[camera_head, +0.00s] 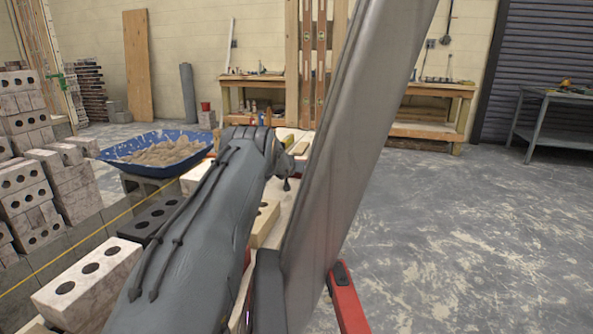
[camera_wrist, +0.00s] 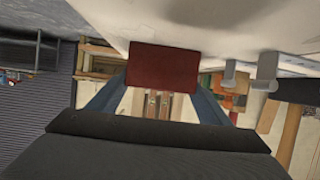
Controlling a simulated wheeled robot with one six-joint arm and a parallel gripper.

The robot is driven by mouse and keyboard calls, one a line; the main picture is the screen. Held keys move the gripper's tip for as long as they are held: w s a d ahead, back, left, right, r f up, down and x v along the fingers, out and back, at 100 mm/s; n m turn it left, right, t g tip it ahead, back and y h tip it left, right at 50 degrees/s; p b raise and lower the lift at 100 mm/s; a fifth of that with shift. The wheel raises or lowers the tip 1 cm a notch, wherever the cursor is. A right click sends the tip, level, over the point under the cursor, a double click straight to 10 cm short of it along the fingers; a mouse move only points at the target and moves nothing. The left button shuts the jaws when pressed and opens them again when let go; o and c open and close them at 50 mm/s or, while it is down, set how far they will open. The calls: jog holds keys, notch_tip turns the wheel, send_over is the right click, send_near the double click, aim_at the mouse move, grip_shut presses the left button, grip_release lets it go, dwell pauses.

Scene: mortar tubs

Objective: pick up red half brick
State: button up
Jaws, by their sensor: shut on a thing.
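The red half brick (camera_wrist: 163,68) shows in the wrist view as a dark red block between the two bluish fingers of my gripper (camera_wrist: 160,84). My gripper is shut on it. A pale surface lies beyond the brick in that view; I cannot tell whether the brick touches it. In the head view my arm covers the middle of the picture, and I cannot make out the brick or the fingers there.
A blue tub (camera_head: 150,163) of mortar stands at the left. A pale holed brick (camera_head: 87,283) and a dark holed brick (camera_head: 150,218) lie near my arm. Stacked bricks (camera_head: 22,190) fill the far left. A red object (camera_head: 347,303) lies at front.

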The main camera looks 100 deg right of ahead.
jog(key=shift+r+p, duration=1.6)
jog(key=shift+r, duration=3.6)
jog(key=shift+r, duration=0.1)
jog(key=s+r+p, duration=0.3)
jog(key=r+p, duration=0.8)
jog(key=s+r+p, duration=0.3)
jog(key=r+p, duration=0.8)
jog(key=s+r+p, duration=0.3)
jog(key=r+p, duration=0.8)
jog(key=shift+s, duration=0.15)
jog(key=shift+s+r+p, duration=0.15)
jog(key=shift+r+p, duration=0.25)
jog(key=shift+p, duration=0.1)
